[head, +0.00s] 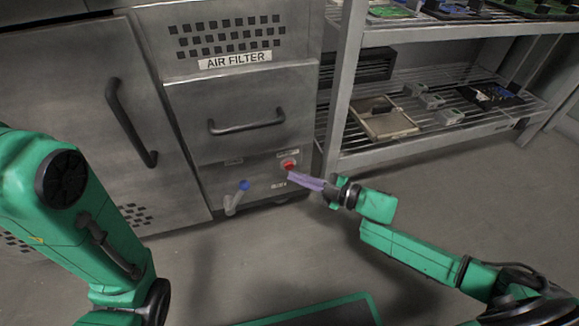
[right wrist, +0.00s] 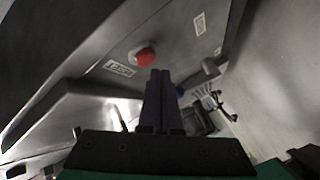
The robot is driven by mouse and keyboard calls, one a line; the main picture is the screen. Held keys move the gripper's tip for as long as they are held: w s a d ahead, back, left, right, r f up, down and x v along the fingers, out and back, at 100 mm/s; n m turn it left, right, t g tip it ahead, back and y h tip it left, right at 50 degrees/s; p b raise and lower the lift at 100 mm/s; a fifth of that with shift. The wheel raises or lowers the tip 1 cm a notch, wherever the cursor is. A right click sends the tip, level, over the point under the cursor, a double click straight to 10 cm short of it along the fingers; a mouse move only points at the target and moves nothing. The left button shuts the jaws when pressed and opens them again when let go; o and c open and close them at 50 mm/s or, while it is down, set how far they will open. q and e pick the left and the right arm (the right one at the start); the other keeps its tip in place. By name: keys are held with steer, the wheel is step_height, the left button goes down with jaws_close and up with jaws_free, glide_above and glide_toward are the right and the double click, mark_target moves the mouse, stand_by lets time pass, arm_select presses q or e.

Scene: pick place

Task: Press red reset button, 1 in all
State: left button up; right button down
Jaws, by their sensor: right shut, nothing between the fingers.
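The red reset button (head: 289,165) sits on the lower front panel of the steel air filter cabinet (head: 240,120), near its right edge. My right gripper (head: 291,177) has its purple fingers shut and empty, with the tips just below the button in the head view. In the right wrist view the red button (right wrist: 145,57) shows just above and left of the shut fingertips (right wrist: 160,72). A small gap shows between tips and button there; contact cannot be seen. My left arm (head: 80,215) is at the left, and its gripper is out of view.
A blue-tipped lever (head: 243,186) sticks out left of the button. A drawer handle (head: 246,124) and a door handle (head: 130,122) stand out from the cabinet. A wire shelf rack (head: 350,90) with a tray (head: 388,120) stands at the right.

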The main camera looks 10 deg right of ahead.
steer(key=shift+w, duration=0.15)
steer(key=shift+w, duration=0.3)
steer(key=shift+w, duration=0.4)
stand_by(0.7)
steer(key=shift+s+p, duration=0.55)
steer(key=shift+s, duration=0.3)
